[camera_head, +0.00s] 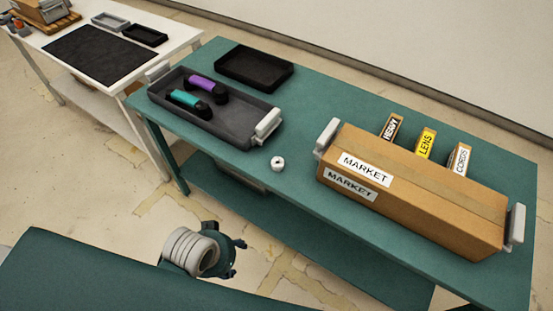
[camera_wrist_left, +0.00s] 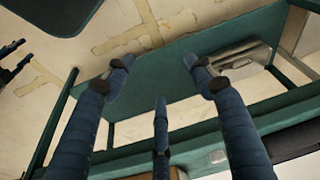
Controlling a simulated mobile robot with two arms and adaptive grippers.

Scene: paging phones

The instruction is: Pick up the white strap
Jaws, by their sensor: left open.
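A small white roll with a dark hole, which looks like the white strap (camera_head: 277,163), sits near the front edge of the teal table (camera_head: 300,112), between the dark tray and the cardboard box. My left gripper (camera_head: 240,257) is below and in front of that edge in the head view, apart from the roll. In the left wrist view its fingers (camera_wrist_left: 158,62) are spread and empty. A pale spot by the table edge (camera_wrist_left: 217,156) there may be the roll; I cannot tell. Dark fingers at the left edge of that view may be my right gripper (camera_wrist_left: 14,62).
A grey tray (camera_head: 235,135) holds a purple (camera_head: 200,83) and a teal handset (camera_head: 184,98). An empty black tray (camera_head: 254,68) stands behind. A cardboard box (camera_head: 420,195) marked MARKET fills the right, with labelled cards behind. A lower shelf (camera_head: 340,245) runs underneath.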

